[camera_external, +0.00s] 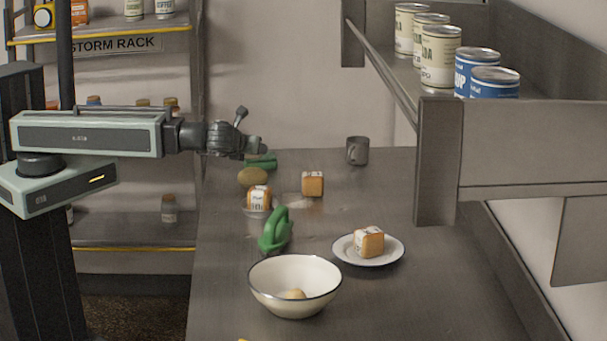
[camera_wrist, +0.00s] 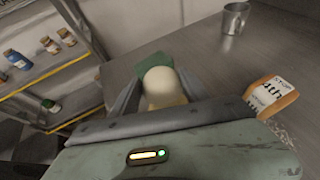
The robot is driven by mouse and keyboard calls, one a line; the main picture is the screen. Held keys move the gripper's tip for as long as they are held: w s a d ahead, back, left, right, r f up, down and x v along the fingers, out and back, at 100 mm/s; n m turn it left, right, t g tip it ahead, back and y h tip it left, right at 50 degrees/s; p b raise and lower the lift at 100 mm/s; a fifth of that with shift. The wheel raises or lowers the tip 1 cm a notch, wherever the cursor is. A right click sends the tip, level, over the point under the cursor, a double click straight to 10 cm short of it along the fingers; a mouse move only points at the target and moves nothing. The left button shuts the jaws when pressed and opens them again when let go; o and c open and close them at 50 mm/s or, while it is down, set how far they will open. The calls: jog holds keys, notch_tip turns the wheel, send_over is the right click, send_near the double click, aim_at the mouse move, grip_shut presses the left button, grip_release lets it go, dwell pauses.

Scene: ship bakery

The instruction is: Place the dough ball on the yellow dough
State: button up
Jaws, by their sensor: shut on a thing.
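In the wrist view a pale, rounded dough ball (camera_wrist: 163,86) sits between the two fingers of my gripper (camera_wrist: 158,92), which is shut on it. In the external view my gripper (camera_external: 256,150) is over the far left of the counter, and the ball in it is not clear. A yellowish-brown rounded lump (camera_external: 252,177) shows just below the gripper; I cannot tell whether it is the held ball or the yellow dough.
Green objects (camera_external: 275,230) lie near the left edge and below my gripper. Labelled orange blocks (camera_external: 312,184) stand nearby, one on a white plate (camera_external: 392,252). A grey mug (camera_external: 357,150) is at the back. A shelf with cans (camera_external: 441,56) overhangs the right side. The counter's middle is partly clear.

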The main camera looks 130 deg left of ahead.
aim_at(251, 172)
notch_tip(251, 172, down, 4)
jog(key=b, duration=0.4)
jog(key=shift+f, duration=0.1)
jog(key=shift+r, duration=0.25)
jog(key=shift+f, duration=0.2)
jog(key=o, duration=1.5)
jog(key=shift+c, duration=0.2)
jog(key=shift+r, duration=0.2)
